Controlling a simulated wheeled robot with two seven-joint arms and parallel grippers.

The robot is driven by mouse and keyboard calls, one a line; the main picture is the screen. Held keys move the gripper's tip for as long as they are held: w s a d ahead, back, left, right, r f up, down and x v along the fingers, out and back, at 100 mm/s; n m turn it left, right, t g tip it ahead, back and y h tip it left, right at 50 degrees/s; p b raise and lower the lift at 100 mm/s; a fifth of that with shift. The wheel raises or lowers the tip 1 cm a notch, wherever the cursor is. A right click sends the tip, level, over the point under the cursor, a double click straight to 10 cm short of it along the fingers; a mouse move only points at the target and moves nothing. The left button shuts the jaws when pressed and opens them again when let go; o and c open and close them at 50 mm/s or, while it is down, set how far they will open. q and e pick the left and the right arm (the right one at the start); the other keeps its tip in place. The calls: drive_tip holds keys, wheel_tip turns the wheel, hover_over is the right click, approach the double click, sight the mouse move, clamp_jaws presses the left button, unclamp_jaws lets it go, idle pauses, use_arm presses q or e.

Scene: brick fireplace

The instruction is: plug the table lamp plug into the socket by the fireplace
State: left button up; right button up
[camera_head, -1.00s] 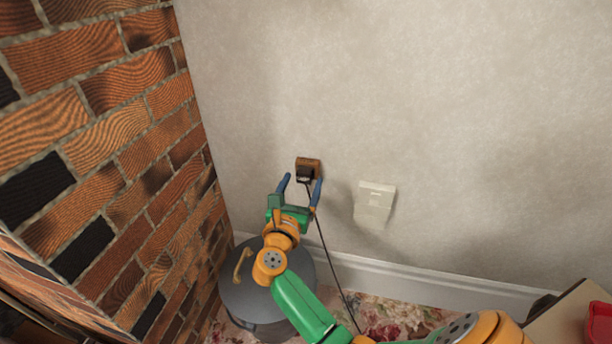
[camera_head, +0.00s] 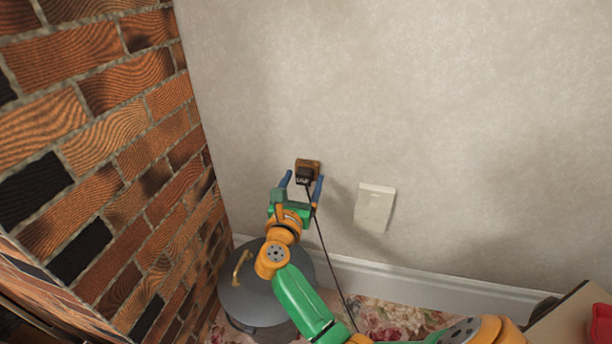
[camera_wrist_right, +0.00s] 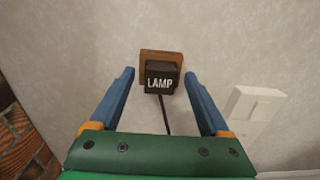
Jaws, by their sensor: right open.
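The black lamp plug (camera_wrist_right: 160,78), marked "LAMP", sits against the brown wall socket (camera_wrist_right: 161,56); no gap shows between them. In the head view the plug (camera_head: 304,176) and the socket (camera_head: 308,163) are on the wall right of the brickwork. The black cord (camera_head: 322,243) hangs from the plug to the floor. My right gripper (camera_head: 303,178) is open, its blue fingers apart on either side of the plug, as the right wrist view also shows (camera_wrist_right: 160,80). Neither finger touches the plug in that view. My left gripper is not in view.
A white wall plate (camera_head: 375,207) is on the wall to the right. The brick fireplace side (camera_head: 110,170) rises on the left. A grey lidded bin (camera_head: 262,300) stands below my right gripper. A table corner with a red object (camera_head: 602,325) is at the lower right.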

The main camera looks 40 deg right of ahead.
idle(0.4)
clamp_jaws()
drive_tip(key=shift+s+a, duration=0.1)
drive_tip(key=shift+a, duration=0.05)
